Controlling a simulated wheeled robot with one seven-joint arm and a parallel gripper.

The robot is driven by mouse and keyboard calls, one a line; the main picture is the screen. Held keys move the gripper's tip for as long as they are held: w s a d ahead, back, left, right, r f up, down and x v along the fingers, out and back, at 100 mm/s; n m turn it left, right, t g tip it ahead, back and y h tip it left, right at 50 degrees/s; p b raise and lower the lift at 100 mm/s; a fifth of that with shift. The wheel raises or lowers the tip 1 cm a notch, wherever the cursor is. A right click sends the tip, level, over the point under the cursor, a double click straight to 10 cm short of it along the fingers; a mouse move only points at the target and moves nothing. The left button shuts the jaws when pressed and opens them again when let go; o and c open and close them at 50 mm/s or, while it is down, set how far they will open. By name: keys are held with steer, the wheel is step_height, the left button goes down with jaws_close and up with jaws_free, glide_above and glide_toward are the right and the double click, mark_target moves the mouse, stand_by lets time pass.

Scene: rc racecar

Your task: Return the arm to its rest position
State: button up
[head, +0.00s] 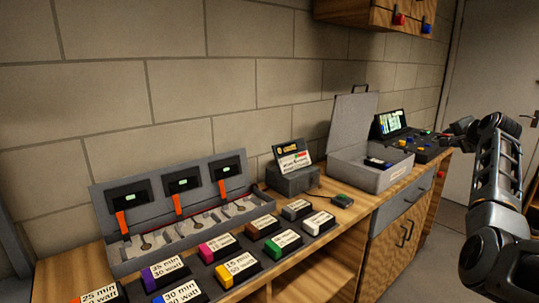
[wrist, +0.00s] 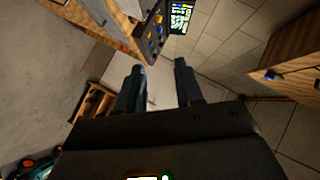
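My arm reaches in from the right side of the head view, at the right of the workbench. My gripper (head: 460,128) is at its far end, close to the control console (head: 415,137) in the picture; I cannot tell if they touch. In the wrist view my gripper (wrist: 159,68) has its two dark fingers spread apart with nothing between them. The console (wrist: 158,32) shows beyond the fingers at the top of that view.
The workbench (head: 345,225) runs along the wall. On it are a charger case (head: 105,238) with three screens, several labelled battery packs (head: 165,272), a sign holder (head: 293,180) and an open grey case (head: 395,178). A wall cabinet (head: 365,14) hangs above. Floor is clear at right.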

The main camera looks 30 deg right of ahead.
steer(key=w+a+f+n, duration=0.2)
steer(key=a+f+n, duration=0.2)
steer(key=a+f, duration=1.6)
steer(key=s+a+f+n+t+y, duration=0.1)
steer(key=s+a+f+n, duration=0.1)
steer(key=a+f, duration=0.35)
steer(key=s+a+f+n, duration=0.2)
steer(key=s+a, duration=0.1)
steer(key=a, duration=0.6)
steer(key=s+a+f+n+t+y, duration=0.1)
steer(key=s+a+f+n, duration=0.1)
steer(key=a+f, duration=0.35)
steer(key=s+a+r+n+t+y, duration=0.1)
steer(key=s+a+n+y, duration=0.15)
steer(key=s+a, duration=0.6)
steer(key=s+a+r+n+t+y, duration=0.1)
steer(key=s+a+n, duration=0.3)
steer(key=a, duration=0.7)
steer(key=s+a+r+n+t+y, duration=0.1)
steer(key=s+a+r+n+y, duration=0.3)
steer(key=s+a+r, duration=0.8)
steer(key=s+r, duration=0.1)
steer(key=s, duration=0.2)
steer(key=shift+s+r+n, duration=0.15)
steer(key=shift+s+n, duration=0.1)
steer(key=shift+n, duration=0.1)
